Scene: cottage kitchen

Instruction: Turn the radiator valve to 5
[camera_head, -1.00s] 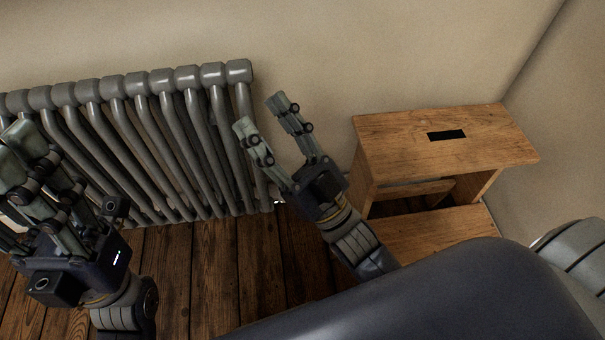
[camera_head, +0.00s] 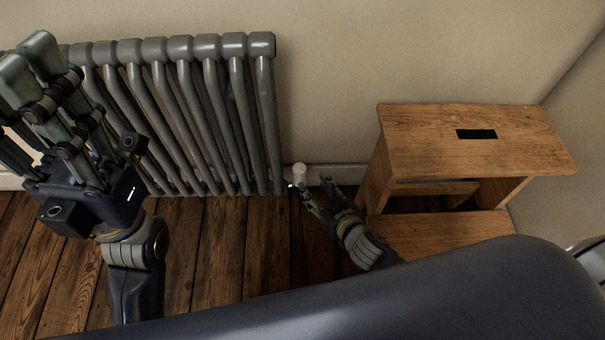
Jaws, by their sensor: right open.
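The radiator valve (camera_head: 299,174) is a small white knob low at the right end of the grey column radiator (camera_head: 265,110), near the floor. Its markings are too small to read. My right gripper (camera_head: 314,185) is open, with its fingers pointing up and left toward the valve. One fingertip is close to the lower part of the knob; I cannot tell whether it touches. My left gripper (camera_head: 32,66) is raised at the far left, in front of the radiator. Its fingertips overlap in the picture, so its opening is unclear.
A wooden step stool (camera_head: 420,140) with a dark slot in its top stands to the right, close to my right gripper. A white skirting board (camera_head: 340,174) runs along the wall behind. The plank floor (camera_head: 220,240) in front of the radiator is clear.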

